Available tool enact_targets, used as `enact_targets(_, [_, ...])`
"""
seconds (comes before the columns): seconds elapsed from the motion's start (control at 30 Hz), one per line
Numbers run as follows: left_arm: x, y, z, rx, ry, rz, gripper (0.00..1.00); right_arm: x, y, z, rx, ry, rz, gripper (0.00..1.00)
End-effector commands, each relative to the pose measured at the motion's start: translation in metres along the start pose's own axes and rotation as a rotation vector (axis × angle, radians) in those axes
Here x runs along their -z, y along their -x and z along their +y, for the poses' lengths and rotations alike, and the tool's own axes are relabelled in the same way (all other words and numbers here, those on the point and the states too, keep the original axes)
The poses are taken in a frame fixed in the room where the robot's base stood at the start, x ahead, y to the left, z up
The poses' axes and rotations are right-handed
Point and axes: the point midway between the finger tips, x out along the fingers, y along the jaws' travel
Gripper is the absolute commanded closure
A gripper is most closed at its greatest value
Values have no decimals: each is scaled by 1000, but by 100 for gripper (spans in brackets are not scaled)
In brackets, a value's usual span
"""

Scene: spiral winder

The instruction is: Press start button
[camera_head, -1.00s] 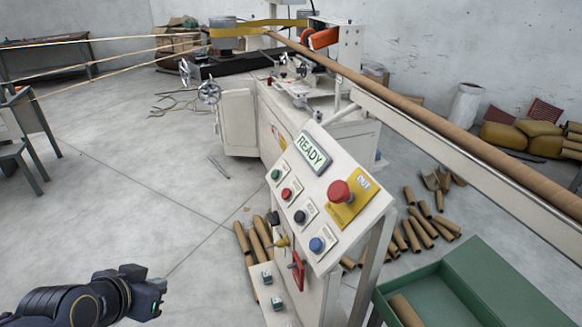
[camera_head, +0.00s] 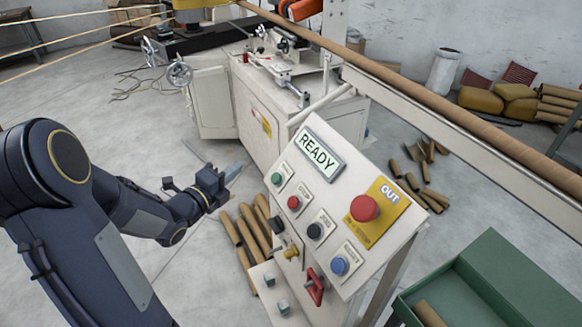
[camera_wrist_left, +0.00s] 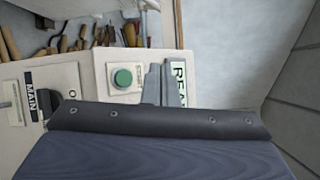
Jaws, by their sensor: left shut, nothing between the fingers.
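The control panel (camera_head: 352,215) is a tilted white box with a lit READY display (camera_head: 318,155). The green button (camera_head: 276,179) is at the panel's upper left, below the display; its label is too small to read for sure. My left gripper (camera_head: 235,172) is shut and empty, pointing right towards the panel, a little left of the green button in the head view. In the left wrist view the green button (camera_wrist_left: 123,77) shows beside the grey fingers (camera_wrist_left: 158,84), which overlap the READY display's side. Contact with the panel cannot be told. My right gripper is not visible.
Red (camera_head: 294,202), black (camera_head: 315,231) and blue (camera_head: 340,265) buttons follow down the panel. A large red stop button (camera_head: 364,208) sits on a yellow plate at right. A red handle (camera_head: 315,287) sticks out below.

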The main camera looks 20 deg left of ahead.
Motion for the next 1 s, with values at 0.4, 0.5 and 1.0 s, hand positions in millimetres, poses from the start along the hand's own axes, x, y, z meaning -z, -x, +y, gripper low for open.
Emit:
enact_targets(0.4, [2,0,0,28,-40,18,100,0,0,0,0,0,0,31])
enact_targets(0.5, [4,-2,2,28,-39,19,100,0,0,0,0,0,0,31])
enact_targets(1.0, [36,-45,35,27,-39,22,100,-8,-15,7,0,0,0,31])
